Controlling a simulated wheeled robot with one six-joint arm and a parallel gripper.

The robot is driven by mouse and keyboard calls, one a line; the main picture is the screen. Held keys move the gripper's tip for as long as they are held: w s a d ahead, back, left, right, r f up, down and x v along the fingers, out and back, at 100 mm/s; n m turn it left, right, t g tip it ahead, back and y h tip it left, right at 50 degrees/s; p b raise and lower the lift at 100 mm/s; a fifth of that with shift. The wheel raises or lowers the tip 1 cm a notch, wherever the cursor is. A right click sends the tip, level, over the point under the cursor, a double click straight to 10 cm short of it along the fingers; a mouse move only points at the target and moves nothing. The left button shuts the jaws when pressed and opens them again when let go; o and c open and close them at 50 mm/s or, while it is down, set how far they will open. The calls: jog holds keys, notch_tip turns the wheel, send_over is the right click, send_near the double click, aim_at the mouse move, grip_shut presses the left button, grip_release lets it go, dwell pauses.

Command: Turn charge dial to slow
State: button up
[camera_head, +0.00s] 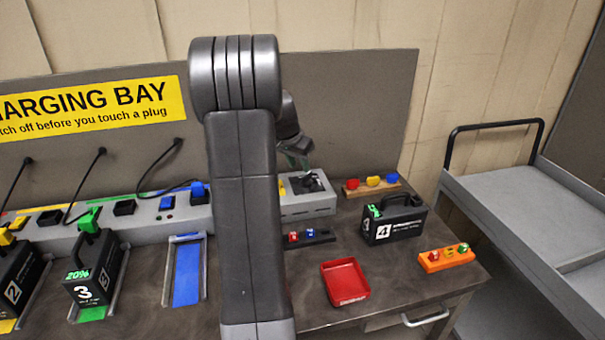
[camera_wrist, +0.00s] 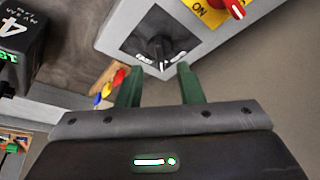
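The charge dial is a black knob (camera_wrist: 157,46) on a dark square plate (camera_wrist: 135,40), on a grey box (camera_head: 309,207). In the wrist view white markings lie beside the knob, too small to read. My gripper (camera_wrist: 159,84) has two green fingers, spread apart with nothing between them. In the wrist view the knob lies just beyond the fingertips, roughly centred between them. I cannot tell if they touch it. In the head view the dial (camera_head: 309,183) shows just below my gripper, whose fingers are partly hidden by my arm.
A red switch (camera_wrist: 234,7) on a yellow plate (camera_wrist: 208,14) sits beside the dial. A black battery 4 (camera_head: 393,220), a red tray (camera_head: 344,283), an orange block (camera_head: 446,260) and a wooden rack (camera_head: 371,189) stand to the right. A cart (camera_head: 520,205) is beyond the bench.

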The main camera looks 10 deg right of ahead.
aim_at(304, 178)
jog(key=x, duration=0.6)
jog(key=shift+d+f+p, duration=0.1)
jog(key=shift+f+p, duration=0.05)
jog(key=shift+p, duration=0.2)
grip_shut()
